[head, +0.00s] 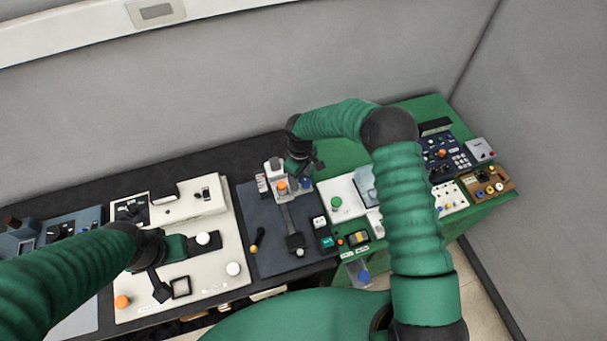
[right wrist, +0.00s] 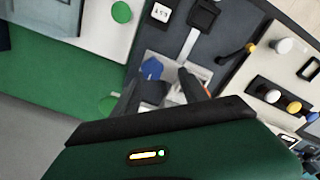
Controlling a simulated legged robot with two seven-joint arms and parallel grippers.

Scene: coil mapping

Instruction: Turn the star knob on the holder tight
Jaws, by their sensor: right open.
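The holder (head: 273,168) is a light grey block on the dark grey panel (head: 262,225). It carries an orange knob (head: 282,185), and a blue knob (head: 306,183) shows at its right. In the right wrist view the blue knob (right wrist: 152,68) sits beside the left finger, and a bit of orange shows by the right finger. I cannot tell which knob is star-shaped. My right gripper (head: 302,166) is open over the holder, with its fingers around part of it and partly hiding it. My left gripper (head: 165,275) is over the cream panel; its jaw state is unclear.
The cream panel (head: 215,265) with white knobs lies to the left. A black lever with a yellow tip (head: 254,248) stands on the dark panel. The green bench (head: 340,160) to the right holds a white plate with a green button (head: 336,201) and several control boxes. The wall is close behind.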

